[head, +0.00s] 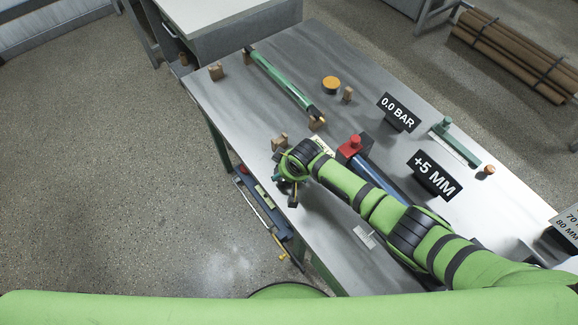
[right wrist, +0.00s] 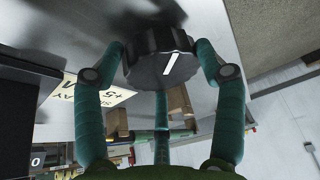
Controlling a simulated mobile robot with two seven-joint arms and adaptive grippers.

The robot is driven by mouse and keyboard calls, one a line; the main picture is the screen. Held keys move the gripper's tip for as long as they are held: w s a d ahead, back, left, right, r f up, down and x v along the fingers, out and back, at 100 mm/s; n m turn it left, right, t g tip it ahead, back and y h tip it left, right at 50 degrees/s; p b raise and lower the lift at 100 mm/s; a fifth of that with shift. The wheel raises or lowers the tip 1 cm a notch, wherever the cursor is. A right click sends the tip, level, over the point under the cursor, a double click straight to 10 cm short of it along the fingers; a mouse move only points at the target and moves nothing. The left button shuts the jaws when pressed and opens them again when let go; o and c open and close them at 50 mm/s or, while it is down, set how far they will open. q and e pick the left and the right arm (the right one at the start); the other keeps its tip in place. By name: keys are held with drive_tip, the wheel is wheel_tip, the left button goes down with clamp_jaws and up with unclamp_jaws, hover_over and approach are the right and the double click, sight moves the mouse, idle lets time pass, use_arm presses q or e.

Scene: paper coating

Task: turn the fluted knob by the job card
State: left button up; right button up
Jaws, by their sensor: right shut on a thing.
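The fluted knob (right wrist: 150,62) is black with a white pointer line on its face, and it shows in the right wrist view. My right gripper (head: 288,184) is at the near left edge of the table. Its teal fingers are closed around the knob, with one finger at each side and one below it in the right wrist view. In the head view the gripper hides the knob. My left gripper is out of view.
On the metal table (head: 345,55) lie a green bar (head: 280,82), an orange-topped disc (head: 331,84) and wooden blocks. A "0.0 BAR" sign (head: 398,112), a "+5 MM" sign (head: 435,175) and a red-topped blue device (head: 351,147) stand near my arm.

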drive_tip(key=shift+w+a+r+m+p, duration=0.1)
drive_tip(key=shift+a+r+m+p, duration=0.25)
drive_tip(key=shift+m, duration=0.45)
drive_tip(key=shift+w, duration=0.1)
drive_tip(key=o, duration=1)
drive_tip(key=shift+o, duration=0.5)
drive_tip(key=shift+w+f, duration=0.1)
drive_tip(key=shift+f, duration=0.15)
drive_tip(key=shift+h, duration=0.3)
drive_tip(key=shift+s+d+r, duration=0.15)
drive_tip(key=shift+s+r, duration=0.05)
drive_tip(key=shift+s, duration=0.05)
drive_tip(key=v, duration=1.1)
drive_tip(key=shift+s+r, duration=0.15)
drive_tip(key=shift+r, duration=0.05)
